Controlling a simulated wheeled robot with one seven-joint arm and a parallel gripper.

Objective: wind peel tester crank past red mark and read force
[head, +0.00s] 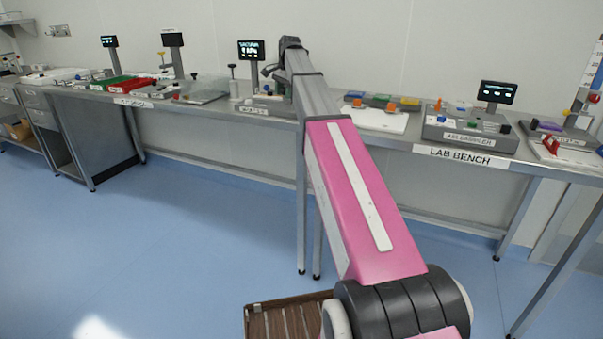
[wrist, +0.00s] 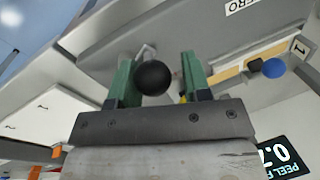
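The peel tester (head: 262,104) stands on the bench behind my arm, with a lit display (head: 251,50) on a post. In the wrist view its grey body (wrist: 215,35) fills the upper part. A black ball knob (wrist: 152,78), which looks like the crank's handle, sits between the green fingers of my gripper (wrist: 160,75). The knob is close to the left finger, and a gap shows on its right. The display (wrist: 287,158) is upside-down-side cropped, showing "PEEL" and a reading beginning "0.". No red mark can be made out. My gripper is mostly hidden in the head view.
A blue knob (wrist: 273,67) and a small black knob are at the wrist view's right. A white board (head: 375,119) with coloured blocks lies right of the tester. The blue floor before the bench is open.

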